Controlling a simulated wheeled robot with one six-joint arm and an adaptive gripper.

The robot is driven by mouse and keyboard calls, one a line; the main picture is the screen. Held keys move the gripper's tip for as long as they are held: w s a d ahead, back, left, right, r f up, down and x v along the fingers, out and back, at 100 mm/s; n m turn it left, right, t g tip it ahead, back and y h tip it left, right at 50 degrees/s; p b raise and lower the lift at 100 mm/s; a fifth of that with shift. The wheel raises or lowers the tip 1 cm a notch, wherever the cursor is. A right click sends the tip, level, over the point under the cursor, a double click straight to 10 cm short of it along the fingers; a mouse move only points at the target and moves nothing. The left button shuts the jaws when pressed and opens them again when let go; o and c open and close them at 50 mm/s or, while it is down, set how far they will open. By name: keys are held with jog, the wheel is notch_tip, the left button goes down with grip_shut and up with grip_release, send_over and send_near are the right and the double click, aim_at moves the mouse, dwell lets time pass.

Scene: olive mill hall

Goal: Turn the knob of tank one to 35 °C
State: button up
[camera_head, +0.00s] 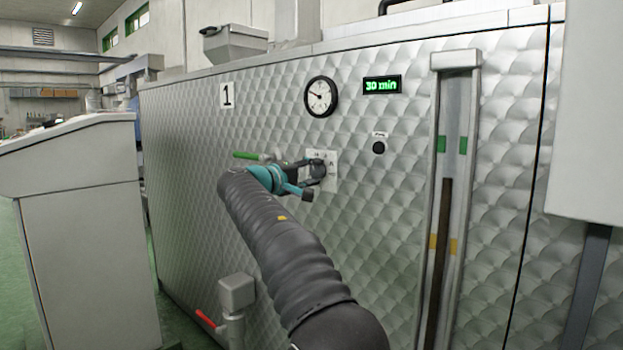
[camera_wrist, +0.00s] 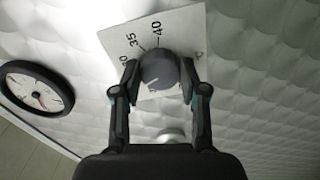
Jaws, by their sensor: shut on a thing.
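The tank (camera_head: 380,230) is a quilted metal wall with a "1" plate (camera_head: 227,95) at its upper left. A dark round knob (camera_wrist: 160,70) sits on a white dial plate (camera_wrist: 185,30), which also shows in the head view (camera_head: 331,180). The plate carries the marks 35 and 40, and a partly hidden number left of 35. My gripper (camera_wrist: 157,75) is shut on the knob, one finger on each side; in the head view it is at the plate (camera_head: 318,170). The knob's pointer cannot be made out clearly.
A round gauge (camera_head: 321,97) and a green "30 min" display (camera_head: 382,85) are above the dial. A black button (camera_head: 378,148) is to its right. A green-handled valve (camera_head: 247,156) is close left of my gripper. A red-handled valve (camera_head: 207,319) is low down.

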jog(key=m+b, duration=0.1)
jog(key=m, duration=0.3)
jog(key=shift+f+m+b, duration=0.2)
jog(key=shift+m+b, duration=0.1)
jog(key=shift+b, duration=0.05)
jog(key=m+b, duration=0.1)
jog(key=m, duration=0.2)
jog(key=shift+m, duration=0.3)
jog(key=m+b, duration=0.1)
jog(key=m, duration=0.3)
jog(key=shift+w+a, duration=0.1)
jog(key=shift+m, duration=2.1)
jog(key=o, duration=1.1)
jog(key=shift+o, duration=0.2)
jog(key=shift+a+r, duration=0.1)
